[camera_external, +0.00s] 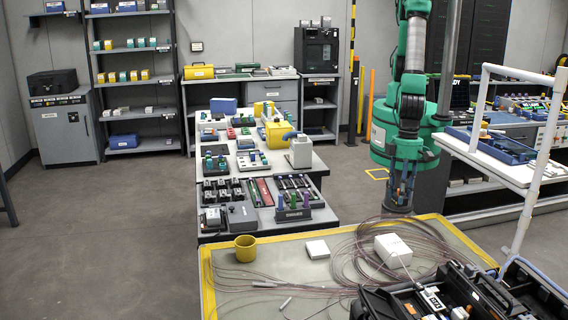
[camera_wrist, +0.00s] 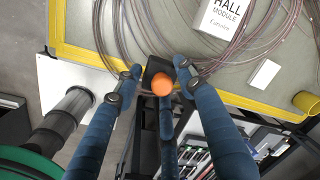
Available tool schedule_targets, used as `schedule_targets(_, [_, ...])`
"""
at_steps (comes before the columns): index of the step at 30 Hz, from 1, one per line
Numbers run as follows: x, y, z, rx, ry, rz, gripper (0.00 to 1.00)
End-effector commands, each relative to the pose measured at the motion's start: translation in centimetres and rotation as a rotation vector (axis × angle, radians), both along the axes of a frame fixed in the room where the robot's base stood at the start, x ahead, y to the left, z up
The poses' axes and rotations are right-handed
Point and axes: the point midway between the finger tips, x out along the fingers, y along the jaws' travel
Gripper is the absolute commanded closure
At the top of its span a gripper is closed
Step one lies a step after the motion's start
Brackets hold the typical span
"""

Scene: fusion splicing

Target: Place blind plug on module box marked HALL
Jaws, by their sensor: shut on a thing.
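My gripper (camera_wrist: 158,80) has blue fingers and is shut on the blind plug (camera_wrist: 163,86), which shows as an orange rounded end between the fingertips. A dark square piece shows just behind the orange end; I cannot tell whether it is part of the plug. The white module box marked HALL (camera_wrist: 228,24) lies on the mat at the top of the wrist view, ahead of the fingertips and apart from them. In the external view the box (camera_external: 393,250) sits among coiled cables, and my gripper (camera_external: 400,196) is above the mat's far edge. The plug is not distinguishable there.
Thin cables (camera_external: 350,262) lie coiled around the box on the yellow-edged mat (camera_external: 225,280). A small white block (camera_external: 317,249) and a yellow cup (camera_external: 245,248) stand left of it. An open black case (camera_external: 380,308) is in front. A white-framed shelf (camera_external: 500,160) stands right.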

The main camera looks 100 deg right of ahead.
Motion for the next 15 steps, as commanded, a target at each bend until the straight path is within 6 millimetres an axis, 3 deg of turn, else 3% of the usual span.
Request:
schedule_targets(8, [0.5,0.8,-0.1,0.0,0.0,0.0,0.87])
schedule_targets(15, [2.3,3.7,-0.4,0.0,0.0,-0.001,0.87])
